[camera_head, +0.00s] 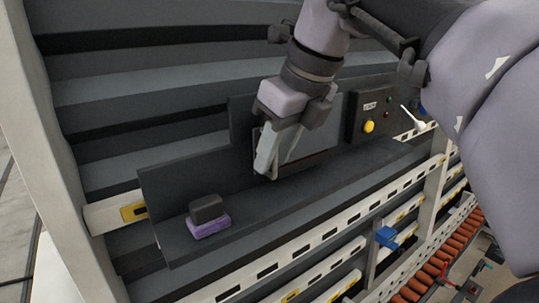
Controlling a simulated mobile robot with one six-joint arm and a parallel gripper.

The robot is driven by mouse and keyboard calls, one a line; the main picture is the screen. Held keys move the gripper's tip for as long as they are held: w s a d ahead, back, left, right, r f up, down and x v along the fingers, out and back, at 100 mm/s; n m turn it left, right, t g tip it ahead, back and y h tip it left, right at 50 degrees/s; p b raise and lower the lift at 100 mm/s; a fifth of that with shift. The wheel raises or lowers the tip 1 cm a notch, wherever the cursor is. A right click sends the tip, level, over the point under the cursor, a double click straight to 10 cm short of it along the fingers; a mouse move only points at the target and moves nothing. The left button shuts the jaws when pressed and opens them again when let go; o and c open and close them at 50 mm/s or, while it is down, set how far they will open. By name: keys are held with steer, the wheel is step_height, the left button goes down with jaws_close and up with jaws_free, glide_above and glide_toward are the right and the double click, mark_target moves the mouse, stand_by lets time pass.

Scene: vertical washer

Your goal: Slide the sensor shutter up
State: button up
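My gripper (273,172) hangs in front of a dark back panel (241,122) above a dark shelf, with its fingers pointing down. A greyish plate (333,127) shows just to the right of the fingers and is partly covered by them. It may be part of the sensor shutter, but I cannot tell for sure. The gripper hides the area directly behind it. Whether the fingertips touch anything, and how far apart they are, is not clear.
A black-and-purple block (209,225) sits on the dark shelf (160,195) at left. Right of my gripper is a black TEST box (370,108) with a yellow button (369,127) and a white lever (412,117). Slotted white rails (330,226) run below. A roller conveyor (452,245) is at lower right.

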steer(key=shift+f, duration=0.1)
jaws_close()
stand_by(1.4)
